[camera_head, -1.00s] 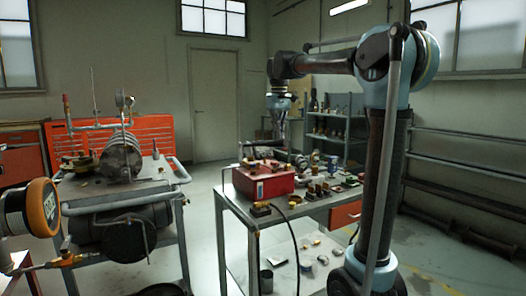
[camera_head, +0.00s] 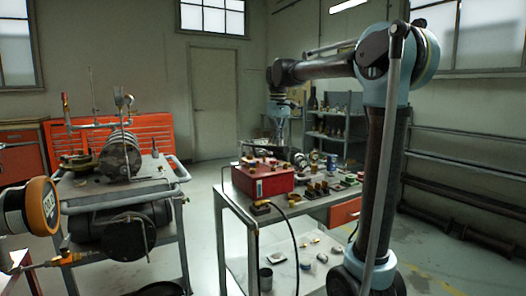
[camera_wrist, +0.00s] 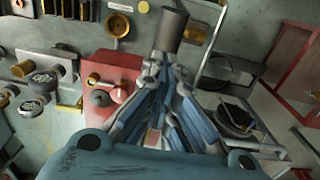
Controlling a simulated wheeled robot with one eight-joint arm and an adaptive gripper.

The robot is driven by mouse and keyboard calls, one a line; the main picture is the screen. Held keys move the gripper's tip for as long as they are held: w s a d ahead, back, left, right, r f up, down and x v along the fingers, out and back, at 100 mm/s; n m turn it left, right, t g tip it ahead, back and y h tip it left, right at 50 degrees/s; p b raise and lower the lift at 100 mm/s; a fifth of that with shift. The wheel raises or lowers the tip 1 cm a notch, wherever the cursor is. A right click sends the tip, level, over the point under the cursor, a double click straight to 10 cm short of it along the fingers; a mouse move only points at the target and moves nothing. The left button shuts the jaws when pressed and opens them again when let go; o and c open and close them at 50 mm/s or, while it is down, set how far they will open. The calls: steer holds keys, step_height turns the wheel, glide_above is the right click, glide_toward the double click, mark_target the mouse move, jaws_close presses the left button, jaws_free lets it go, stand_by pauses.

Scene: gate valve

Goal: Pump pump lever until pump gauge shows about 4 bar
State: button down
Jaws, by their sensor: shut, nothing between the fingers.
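A red box-shaped pump unit (camera_head: 262,180) stands on the near end of the right cart. It also shows in the wrist view (camera_wrist: 110,72), with a brass fitting and a dark knob. My gripper (camera_head: 281,147) points down behind and above the red unit in the head view. In the wrist view its fingers (camera_wrist: 165,75) are closed together and empty. A dark cylinder (camera_wrist: 171,30), possibly the pump lever's grip, lies at the fingertips; I cannot tell whether they touch it. I cannot make out a pump gauge reading.
The right cart's top (camera_head: 318,204) carries several small fittings, and a black hose hangs from its front. The left cart (camera_head: 115,192) holds a flanged pipe assembly (camera_head: 122,155). An orange-rimmed round device (camera_head: 42,207) is at the left edge. Floor shows between the carts.

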steer(key=shift+f, duration=0.3)
steer(key=shift+r, duration=1.95)
stand_by(0.3)
step_height(320, 180, up, 5)
stand_by(0.6)
steer(key=shift+s, duration=0.1)
